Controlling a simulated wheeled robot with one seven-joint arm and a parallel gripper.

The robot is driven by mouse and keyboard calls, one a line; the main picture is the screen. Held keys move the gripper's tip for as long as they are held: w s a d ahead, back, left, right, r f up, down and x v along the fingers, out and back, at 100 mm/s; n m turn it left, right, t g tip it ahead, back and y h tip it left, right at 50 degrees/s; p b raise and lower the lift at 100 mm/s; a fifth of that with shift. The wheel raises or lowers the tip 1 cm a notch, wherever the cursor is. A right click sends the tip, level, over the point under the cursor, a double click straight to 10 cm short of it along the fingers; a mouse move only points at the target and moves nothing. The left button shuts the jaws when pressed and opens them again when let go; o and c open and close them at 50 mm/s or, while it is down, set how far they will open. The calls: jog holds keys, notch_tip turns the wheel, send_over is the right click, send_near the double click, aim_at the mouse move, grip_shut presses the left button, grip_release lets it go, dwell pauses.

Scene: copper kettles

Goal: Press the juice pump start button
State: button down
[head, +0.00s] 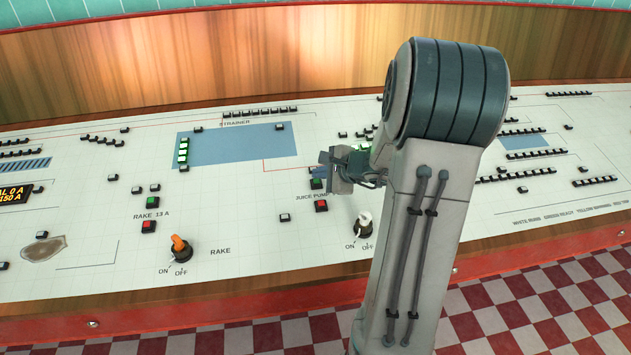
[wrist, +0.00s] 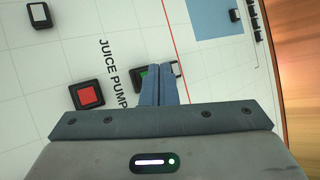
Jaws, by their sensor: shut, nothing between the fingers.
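The juice pump start button is a green button in a black frame (head: 316,184), on the white control panel above a red button (head: 321,206). In the wrist view the green button (wrist: 144,74) shows just beyond my fingertips and is partly hidden by them. The red button (wrist: 86,95) sits to its left, with the label "JUICE PUMP" (wrist: 113,73) beside the two. My gripper (head: 324,170) is shut and empty, its blue-grey fingers together (wrist: 158,72) over the green button's edge. Whether the fingertips touch the button I cannot tell.
A white-handled ON/OFF switch (head: 364,224) stands below the red button. An orange rake switch (head: 180,247) and the rake's green (head: 152,203) and red (head: 148,226) buttons are to the left. A wooden backboard (head: 200,55) rises behind the panel.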

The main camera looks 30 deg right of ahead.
jog(key=shift+f, duration=0.15)
jog(key=shift+f+b, duration=0.3)
jog(key=shift+b, duration=0.4)
jog(key=shift+w+f+b, duration=0.1)
jog(key=shift+f+b, duration=0.2)
jog(key=shift+b, duration=0.15)
dwell(0.5)
jog(key=shift+r, duration=0.1)
jog(key=shift+r+p, duration=0.35)
jog(key=shift+r, duration=0.3)
jog(key=shift+r, duration=0.1)
jog(key=shift+s+a+r+p, duration=0.1)
jog(key=shift+s+r+p, duration=0.1)
jog(key=shift+r+p, duration=0.45)
jog(key=shift+s+d+r+p, duration=0.1)
jog(key=shift+s+r+p, duration=0.2)
jog(key=shift+r, duration=0.6)
jog(key=shift+s+a+r+p, duration=0.1)
jog(key=shift+s+r+p, duration=0.05)
jog(key=shift+r+p, duration=0.55)
jog(key=shift+r, duration=0.1)
